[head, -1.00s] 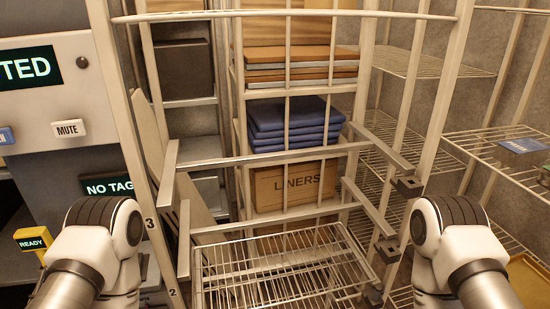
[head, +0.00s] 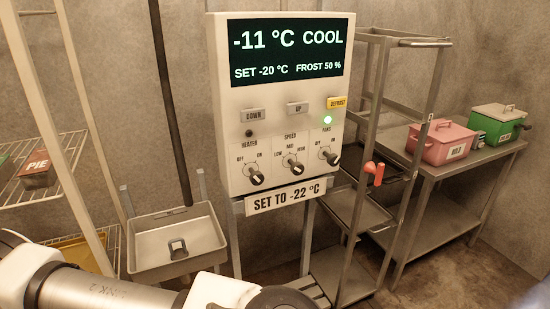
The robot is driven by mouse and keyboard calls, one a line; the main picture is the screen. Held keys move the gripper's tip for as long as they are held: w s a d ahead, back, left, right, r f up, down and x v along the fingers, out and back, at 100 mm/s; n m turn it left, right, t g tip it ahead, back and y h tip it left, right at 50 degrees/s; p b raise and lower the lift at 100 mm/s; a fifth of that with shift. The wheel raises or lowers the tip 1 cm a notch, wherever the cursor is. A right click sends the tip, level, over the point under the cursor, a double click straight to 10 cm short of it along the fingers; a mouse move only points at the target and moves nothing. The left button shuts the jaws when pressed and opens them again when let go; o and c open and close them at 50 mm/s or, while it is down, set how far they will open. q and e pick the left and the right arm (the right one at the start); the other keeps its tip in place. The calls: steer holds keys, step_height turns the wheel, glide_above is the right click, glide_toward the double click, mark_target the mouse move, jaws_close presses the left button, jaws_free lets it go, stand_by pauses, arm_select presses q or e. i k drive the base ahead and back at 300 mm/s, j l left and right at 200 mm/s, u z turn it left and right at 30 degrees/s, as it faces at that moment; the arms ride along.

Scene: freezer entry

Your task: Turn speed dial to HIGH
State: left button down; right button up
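The speed dial (head: 293,166) is the middle of three black knobs low on a white control panel (head: 234,130). LOW, MID and HIGH are printed around it. Which mark its pointer faces is too small to tell. The heater dial (head: 256,177) is to its left and the fans dial (head: 331,157) to its right. The panel's screen (head: 289,50) reads -11 °C COOL, SET -20 °C and FROST 50 %. Part of my own arm crosses the lower left, below the panel. Neither gripper shows.
A plate below the panel (head: 287,196) reads SET TO -22 °C. A metal basin (head: 150,241) stands at the left. A shelf rack (head: 360,206) with a red-orange object (head: 375,171) stands to the right. Pink (head: 440,148) and green (head: 493,126) boxes sit on a table.

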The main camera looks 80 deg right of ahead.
mark_target(297, 167)
steer(key=z, duration=2.9)
